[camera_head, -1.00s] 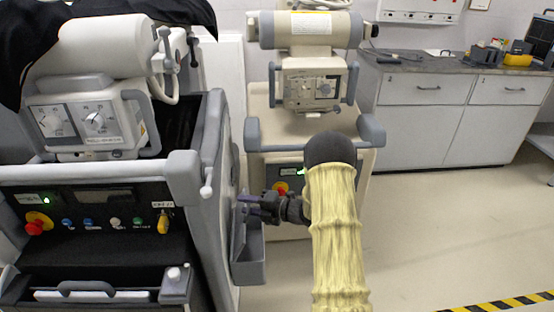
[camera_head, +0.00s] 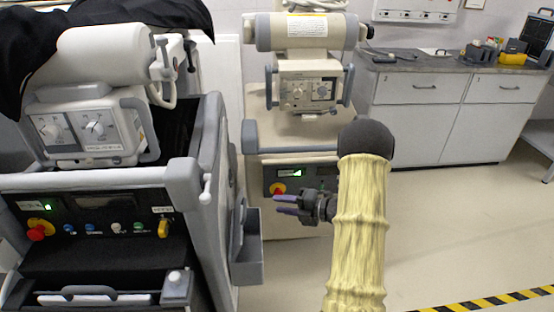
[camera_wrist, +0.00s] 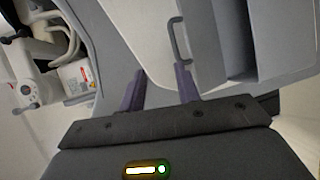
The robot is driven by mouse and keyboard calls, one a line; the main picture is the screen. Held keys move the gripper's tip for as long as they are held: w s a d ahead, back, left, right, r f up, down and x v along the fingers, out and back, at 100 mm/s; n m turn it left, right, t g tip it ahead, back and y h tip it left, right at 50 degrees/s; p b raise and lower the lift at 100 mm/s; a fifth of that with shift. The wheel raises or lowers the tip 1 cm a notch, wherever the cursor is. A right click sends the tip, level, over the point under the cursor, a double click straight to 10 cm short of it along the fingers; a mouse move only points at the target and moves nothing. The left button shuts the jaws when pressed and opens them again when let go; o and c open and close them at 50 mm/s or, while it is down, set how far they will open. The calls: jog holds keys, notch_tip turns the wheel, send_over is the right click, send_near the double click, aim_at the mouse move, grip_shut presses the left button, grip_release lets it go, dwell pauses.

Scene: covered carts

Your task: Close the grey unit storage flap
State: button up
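The grey unit is the cart (camera_head: 205,225) at the left. A grey storage flap (camera_head: 249,262) with an open-topped bin shape sticks out from its right side. In the wrist view the storage part shows at the upper right as a grey open box (camera_wrist: 285,30), beside a pale panel with a grey handle (camera_wrist: 177,42). My gripper (camera_head: 276,204) is to the right of the flap in the head view, apart from it and empty. Its two purple fingers are spread, with a clear gap between them in the wrist view (camera_wrist: 160,86).
A second beige cart (camera_head: 300,140) stands behind my gripper. A grey-topped cabinet (camera_head: 435,115) stands at the back right. The floor at the right is free, with a yellow-black stripe (camera_head: 500,302) near the front.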

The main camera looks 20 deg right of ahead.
jog(key=w+a+r+m+h+p, duration=0.1)
jog(key=w+r+m+h+p, duration=0.2)
jog(key=r, duration=1)
jog(key=m+h+p, duration=0.3)
jog(key=m+p, duration=0.2)
jog(key=p, duration=0.1)
jog(key=shift+w+a+r+m+h, duration=0.15)
jog(key=shift+w+a+m+h, duration=0.05)
jog(key=shift+m+h, duration=0.2)
